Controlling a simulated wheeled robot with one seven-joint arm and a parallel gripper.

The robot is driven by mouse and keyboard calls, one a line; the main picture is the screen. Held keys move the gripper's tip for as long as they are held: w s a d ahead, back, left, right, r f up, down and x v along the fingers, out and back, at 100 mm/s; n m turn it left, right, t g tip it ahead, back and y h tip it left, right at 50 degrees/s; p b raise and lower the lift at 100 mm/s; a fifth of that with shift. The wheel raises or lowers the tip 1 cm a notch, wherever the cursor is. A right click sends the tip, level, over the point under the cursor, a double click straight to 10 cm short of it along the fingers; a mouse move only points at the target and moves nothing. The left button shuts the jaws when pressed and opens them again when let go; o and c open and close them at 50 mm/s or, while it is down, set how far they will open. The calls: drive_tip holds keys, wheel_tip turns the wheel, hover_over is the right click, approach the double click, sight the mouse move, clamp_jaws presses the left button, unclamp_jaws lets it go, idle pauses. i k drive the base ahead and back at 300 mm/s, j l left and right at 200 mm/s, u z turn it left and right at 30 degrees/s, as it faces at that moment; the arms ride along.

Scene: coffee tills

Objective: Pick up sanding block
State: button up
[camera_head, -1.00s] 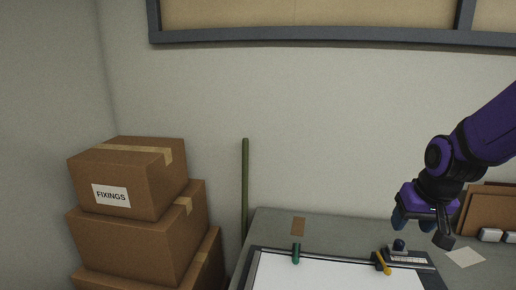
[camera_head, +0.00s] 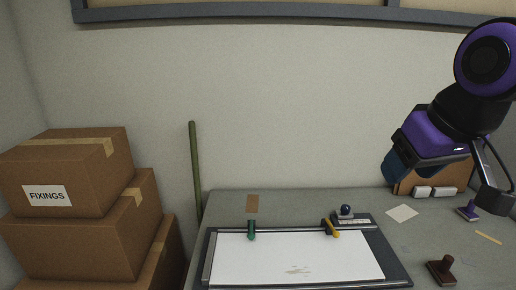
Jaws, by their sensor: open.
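I cannot tell for certain which thing is the sanding block. A dark red-brown block with a knob handle (camera_head: 441,270) sits on the grey table at the lower right. Similar small knobbed pieces stand nearby: one with a dark blue knob (camera_head: 346,212) behind the board, and a purple one (camera_head: 468,212) at the right. My gripper (camera_head: 445,178) is at the upper right, above the table and the red-brown block. Its fingers are apart and I see nothing held. It partly hides the brown panel at the back.
A white drawing board (camera_head: 290,255) with a dark frame, a green clip (camera_head: 251,230) and a yellow-orange clip (camera_head: 332,229) fills the table's middle. White-faced blocks (camera_head: 433,192) stand at the back right. Stacked boxes (camera_head: 85,225) and a green pole (camera_head: 195,170) stand left.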

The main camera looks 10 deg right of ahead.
sight(440, 269)
drive_tip(key=k+l+z, duration=0.1)
drive_tip(key=l+z, duration=0.6)
drive_tip(key=z, duration=0.15)
